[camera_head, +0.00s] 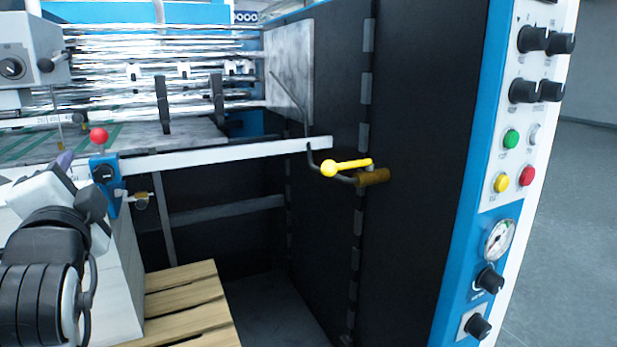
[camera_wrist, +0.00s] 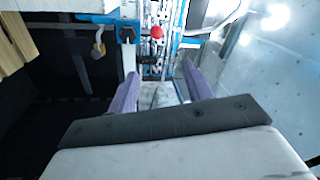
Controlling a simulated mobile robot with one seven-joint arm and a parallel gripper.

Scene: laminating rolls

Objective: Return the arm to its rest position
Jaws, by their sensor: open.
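My arm shows at the lower left of the head view, folded low beside the white stack. A purple finger of my gripper (camera_head: 64,160) shows just left of the red knob in that view; the rest of the gripper is partly hidden by my wrist. In the wrist view my gripper (camera_wrist: 160,85) has its two purple fingers wide apart with nothing between them. The fingers point toward the machine's rail and red knob, and I cannot tell how close they are.
A red knob (camera_head: 99,135) sits on a blue bracket by a white rail (camera_head: 230,153). A wooden pallet (camera_head: 185,300) lies below. A control panel (camera_head: 515,170) with buttons and a gauge stands right. Open floor (camera_head: 590,240) lies beyond.

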